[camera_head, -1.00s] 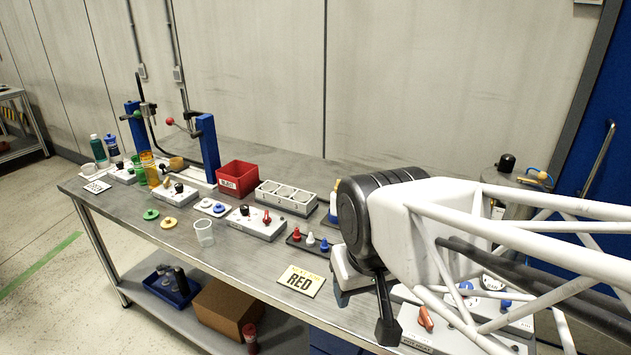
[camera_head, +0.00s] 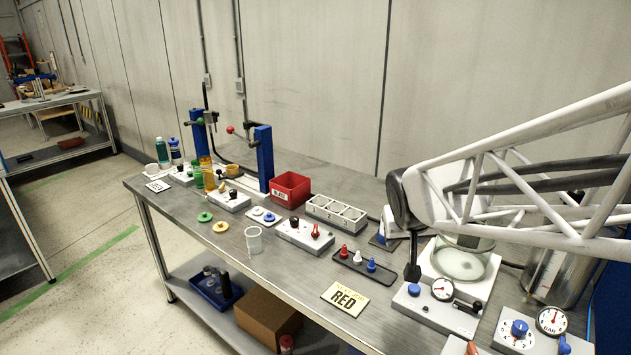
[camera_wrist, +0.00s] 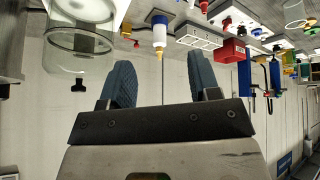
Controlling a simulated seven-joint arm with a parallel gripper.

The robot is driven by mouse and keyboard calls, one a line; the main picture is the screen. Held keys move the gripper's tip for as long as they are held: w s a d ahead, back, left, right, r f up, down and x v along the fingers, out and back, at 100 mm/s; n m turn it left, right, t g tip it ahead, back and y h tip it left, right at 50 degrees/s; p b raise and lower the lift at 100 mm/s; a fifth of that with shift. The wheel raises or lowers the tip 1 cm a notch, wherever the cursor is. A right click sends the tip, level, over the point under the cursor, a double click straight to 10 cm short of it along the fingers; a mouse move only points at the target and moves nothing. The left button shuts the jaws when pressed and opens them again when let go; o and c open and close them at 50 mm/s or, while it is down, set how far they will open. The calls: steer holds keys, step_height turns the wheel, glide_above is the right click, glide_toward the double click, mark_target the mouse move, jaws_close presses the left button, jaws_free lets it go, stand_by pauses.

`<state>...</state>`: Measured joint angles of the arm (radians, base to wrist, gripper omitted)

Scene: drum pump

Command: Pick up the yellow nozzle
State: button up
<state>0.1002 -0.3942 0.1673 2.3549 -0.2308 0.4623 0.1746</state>
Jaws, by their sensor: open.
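The yellow nozzle (camera_head: 222,187) appears as a small yellow piece on a white block with a black knob, in front of the amber bottle (camera_head: 206,170) on the left half of the bench. It is too small to make out surely in the wrist view. My gripper (camera_wrist: 162,80) is open and empty, with its two dark blue-grey fingers apart in the wrist view.
Between them stand a clear cup (camera_head: 254,241), a red bin (camera_head: 290,188), a white rack (camera_head: 336,214), a white block with a red nozzle (camera_head: 305,236) and a dark tray (camera_head: 363,265) of nozzles. A glass vessel (camera_head: 462,262) is near my gripper.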

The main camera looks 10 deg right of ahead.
steer(key=w+d+f+t, duration=0.2)
steer(key=w+d, duration=0.1)
steer(key=w, duration=0.5)
steer(key=w+d+f+t, duration=0.1)
steer(key=w+d+f, duration=0.15)
steer(key=w, duration=0.65)
steer(key=n+t+y, duration=0.1)
steer(key=t+y, duration=0.1)
steer(key=t, duration=0.1)
glide_toward(392, 202)
steer(key=x, duration=0.4)
steer(key=shift+w+a, duration=0.1)
steer(key=shift+w+f, duration=0.2)
steer(key=shift+w, duration=0.1)
steer(key=shift+w, duration=0.1)
steer(key=shift+x, duration=1.25)
steer(key=shift+f+x, duration=0.2)
steer(key=shift+x, duration=2.35)
